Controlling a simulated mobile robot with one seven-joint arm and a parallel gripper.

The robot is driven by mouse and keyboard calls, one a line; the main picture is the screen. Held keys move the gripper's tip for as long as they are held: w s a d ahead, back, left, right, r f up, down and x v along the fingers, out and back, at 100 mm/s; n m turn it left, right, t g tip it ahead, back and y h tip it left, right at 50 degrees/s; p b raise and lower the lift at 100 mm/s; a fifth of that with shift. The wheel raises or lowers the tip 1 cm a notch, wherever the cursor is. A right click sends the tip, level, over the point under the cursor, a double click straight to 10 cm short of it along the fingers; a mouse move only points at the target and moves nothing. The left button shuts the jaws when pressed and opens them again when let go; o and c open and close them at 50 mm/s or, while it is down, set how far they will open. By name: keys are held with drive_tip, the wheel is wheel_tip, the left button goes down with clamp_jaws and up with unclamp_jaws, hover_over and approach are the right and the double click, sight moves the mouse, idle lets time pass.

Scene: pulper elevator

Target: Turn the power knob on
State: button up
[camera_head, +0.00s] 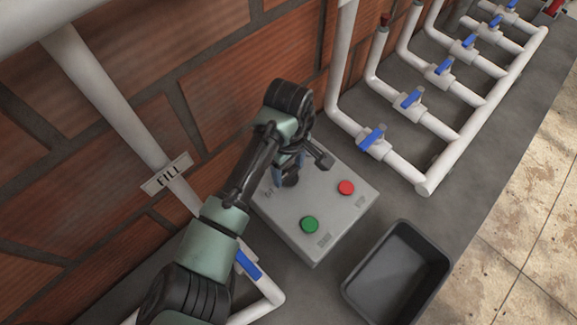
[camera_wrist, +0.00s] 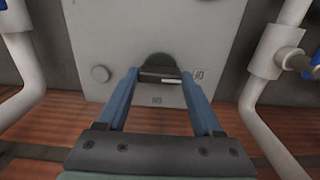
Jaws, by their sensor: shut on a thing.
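The power knob (camera_wrist: 160,62) is a round black knob with a ridge and a white mark, on the grey control box (camera_head: 323,238). In the head view the knob (camera_head: 291,180) is partly covered by my gripper. My gripper (camera_wrist: 160,76) has blue fingers that stand on both sides of the ridge, and it is shut on the knob. Small printed labels (camera_wrist: 200,75) lie beside the knob; I cannot tell which setting the mark points to. A green button (camera_head: 309,224) and a red button (camera_head: 346,187) are on the same face.
A black open bin (camera_head: 398,275) stands right of the box. White pipes with blue valve handles (camera_head: 372,137) run behind and right. A pipe with a FILL sign (camera_head: 168,175) and a brick wall (camera_head: 190,90) are on the left.

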drive_tip(key=shift+r+p, duration=0.15)
drive_tip(key=shift+p, duration=0.45)
drive_tip(key=shift+c, duration=0.2)
drive_tip(key=shift+s+d+r+m+p, duration=0.1)
drive_tip(key=shift+m+p, duration=0.3)
drive_tip(key=shift+p, duration=0.05)
drive_tip(key=m+p, duration=0.1)
drive_tip(key=p, duration=0.2)
drive_tip(key=shift+m, duration=0.4)
drive_tip(key=m+p, duration=0.2)
drive_tip(key=m, duration=0.2)
drive_tip(key=shift+m, duration=0.3)
drive_tip(key=m+p, duration=0.1)
drive_tip(key=m, duration=0.4)
drive_tip(key=m+p, duration=0.1)
drive_tip(key=m, duration=0.4)
drive_tip(key=shift+m, duration=0.4)
drive_tip(key=o, duration=1.4)
drive_tip(key=shift+f, duration=0.2)
drive_tip(key=shift+c, duration=0.2)
